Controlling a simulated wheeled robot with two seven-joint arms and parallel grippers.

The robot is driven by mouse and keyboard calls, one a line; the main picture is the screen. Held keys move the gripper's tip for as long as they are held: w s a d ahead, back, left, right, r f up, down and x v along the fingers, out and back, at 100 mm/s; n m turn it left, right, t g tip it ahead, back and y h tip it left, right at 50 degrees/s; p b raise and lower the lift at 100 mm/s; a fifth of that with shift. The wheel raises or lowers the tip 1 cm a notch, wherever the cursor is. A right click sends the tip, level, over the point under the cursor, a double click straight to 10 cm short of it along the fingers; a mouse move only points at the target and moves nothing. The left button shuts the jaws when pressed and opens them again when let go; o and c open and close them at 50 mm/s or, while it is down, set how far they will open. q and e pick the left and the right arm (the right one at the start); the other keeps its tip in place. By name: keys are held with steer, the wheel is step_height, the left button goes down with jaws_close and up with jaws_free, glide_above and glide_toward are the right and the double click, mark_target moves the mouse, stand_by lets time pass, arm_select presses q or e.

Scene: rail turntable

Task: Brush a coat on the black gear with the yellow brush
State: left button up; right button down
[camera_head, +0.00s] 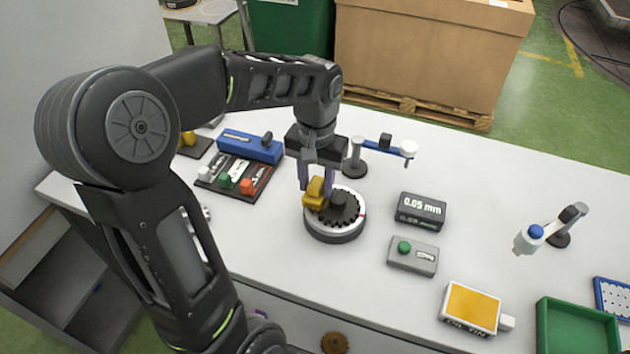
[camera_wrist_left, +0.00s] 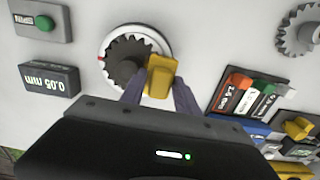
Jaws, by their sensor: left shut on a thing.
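The black gear (camera_head: 346,210) lies flat on a round turntable (camera_head: 334,236) with a white top and dark side, near the middle of the table. The gear also shows in the left wrist view (camera_wrist_left: 126,47). My left gripper (camera_head: 317,186) is shut on the yellow brush (camera_head: 314,191), which it holds over the left part of the gear. In the left wrist view the brush (camera_wrist_left: 160,76) sits between the fingertips and overlaps the gear's edge. I cannot tell whether the brush touches the gear. My right gripper is out of view.
A grey box with a green button (camera_head: 412,256) and a 0.05 mm display (camera_head: 421,210) stand right of the turntable. A stand with a blue arm (camera_head: 380,148) is close behind. A tray of coloured blocks (camera_head: 234,178) lies left. An orange-topped pad (camera_head: 472,306) and green tray (camera_head: 577,328) are front right.

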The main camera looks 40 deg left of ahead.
mark_target(315, 182)
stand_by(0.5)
arm_select(q)
steer(key=shift+r, duration=0.1)
steer(key=shift+r+p, duration=0.25)
steer(key=shift+p, duration=0.05)
step_height(315, 182, up, 6)
steer(key=p, duration=0.5)
steer(key=shift+a+r, duration=0.1)
steer(key=shift+r, duration=0.1)
